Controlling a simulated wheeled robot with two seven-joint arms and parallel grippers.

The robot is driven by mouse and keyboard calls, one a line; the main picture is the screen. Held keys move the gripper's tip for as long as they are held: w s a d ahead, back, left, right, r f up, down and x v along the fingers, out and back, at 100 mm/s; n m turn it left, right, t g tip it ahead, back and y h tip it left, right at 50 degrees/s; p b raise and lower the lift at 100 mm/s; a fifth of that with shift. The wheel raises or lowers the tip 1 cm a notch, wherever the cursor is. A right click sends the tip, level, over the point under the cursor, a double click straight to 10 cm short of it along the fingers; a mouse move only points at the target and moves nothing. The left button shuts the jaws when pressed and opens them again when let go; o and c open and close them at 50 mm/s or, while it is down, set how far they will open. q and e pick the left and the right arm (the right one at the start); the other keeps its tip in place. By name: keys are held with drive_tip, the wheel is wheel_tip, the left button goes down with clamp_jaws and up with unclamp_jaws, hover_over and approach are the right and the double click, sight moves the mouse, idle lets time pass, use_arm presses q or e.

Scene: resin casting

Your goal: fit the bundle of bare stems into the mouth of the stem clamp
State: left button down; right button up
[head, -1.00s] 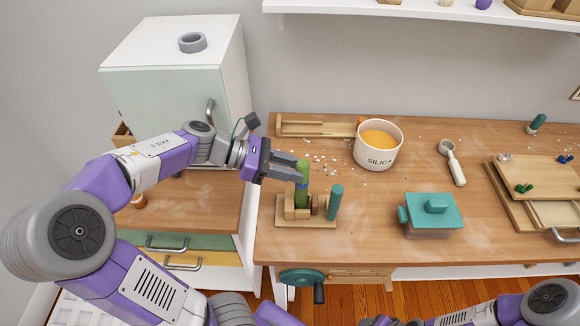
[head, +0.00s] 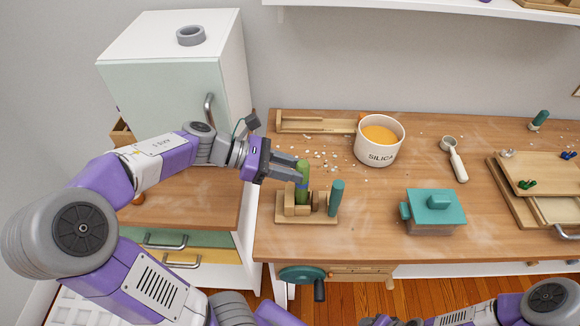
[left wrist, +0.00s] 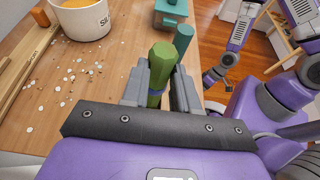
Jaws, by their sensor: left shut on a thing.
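The bundle of stems is a green upright stick (head: 302,169) with a blue band; it also shows in the left wrist view (left wrist: 162,62). My left gripper (head: 301,176) is shut on it near the band, its fingers (left wrist: 158,92) on both sides. The stem clamp (head: 290,219) is a wooden base with blocks and a teal handle (head: 336,198), at the bench's left front. The bundle's lower end is down among the clamp's blocks; how deep it sits is hidden. My right arm is low at the bottom right of the head view; its jaws cannot be made out.
A silica pot (head: 379,146) stands behind and right of the clamp, with white grains scattered nearby. A wooden channel (head: 318,126) lies at the back. A teal lidded box (head: 434,214) stands to the right, with bare bench between it and the clamp.

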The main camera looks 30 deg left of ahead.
use_arm(q)
drive_tip(key=c, duration=0.8)
unclamp_jaws()
drive_tip(key=p+v, duration=0.1)
drive_tip(key=v, duration=0.6)
drive_tip(key=shift+s+a+r+p, duration=0.1)
drive_tip(key=shift+s+a+p, duration=0.05)
drive_tip(key=shift+a+p, duration=0.15)
